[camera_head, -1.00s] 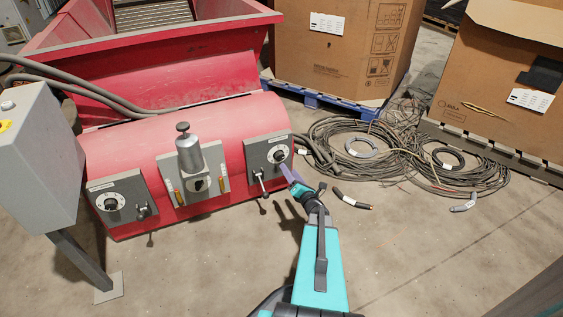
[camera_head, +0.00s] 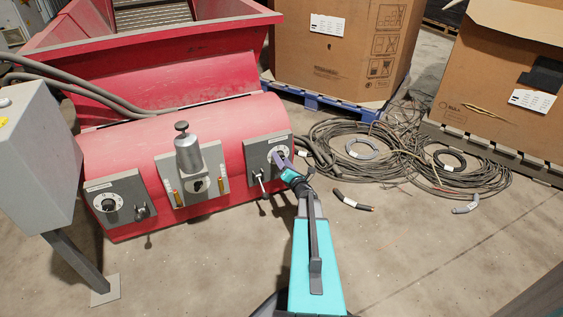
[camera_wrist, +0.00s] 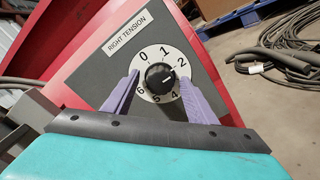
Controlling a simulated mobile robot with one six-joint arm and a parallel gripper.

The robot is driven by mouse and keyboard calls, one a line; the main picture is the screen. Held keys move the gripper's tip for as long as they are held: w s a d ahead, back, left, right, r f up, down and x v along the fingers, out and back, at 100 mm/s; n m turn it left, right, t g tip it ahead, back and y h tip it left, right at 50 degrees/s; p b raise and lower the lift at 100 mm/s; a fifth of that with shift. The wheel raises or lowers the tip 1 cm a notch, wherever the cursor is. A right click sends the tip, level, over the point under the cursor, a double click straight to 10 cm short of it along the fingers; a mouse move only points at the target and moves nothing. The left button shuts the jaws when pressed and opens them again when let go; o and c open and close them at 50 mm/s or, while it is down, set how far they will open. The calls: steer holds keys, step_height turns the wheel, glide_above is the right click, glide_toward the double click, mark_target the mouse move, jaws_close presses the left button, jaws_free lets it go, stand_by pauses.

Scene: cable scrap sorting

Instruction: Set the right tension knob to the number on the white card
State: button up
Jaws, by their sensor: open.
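The right tension knob (camera_wrist: 160,77) is black and round, on a white dial with numbers around it, under a "RIGHT TENSION" label (camera_wrist: 129,33) in the wrist view. A pale mark on the knob points to the right side of the dial; its exact number is hard to read. My gripper (camera_wrist: 159,80) is open, its two purple fingers on either side of the knob; I cannot tell if they touch it. In the head view my gripper (camera_head: 282,158) is at the right grey panel (camera_head: 256,153) and partly hides the dial. I see no white card with a readable number.
A small lever (camera_head: 260,182) sticks out below the right knob. A left dial (camera_head: 107,203) and a central grey cylinder (camera_head: 188,155) sit on the red machine (camera_head: 235,128). Cable coils (camera_head: 400,155) lie right of it, before cardboard boxes (camera_head: 340,50) with white labels.

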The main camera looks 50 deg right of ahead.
steer(key=shift+a, duration=0.1)
steer(key=c, duration=1.1)
steer(key=shift+o, duration=0.2)
steer(key=shift+m, duration=0.4)
steer(key=shift+w+m+p, duration=0.1)
steer(key=shift+m+p, duration=7.45)
steer(key=shift+m, duration=5.45)
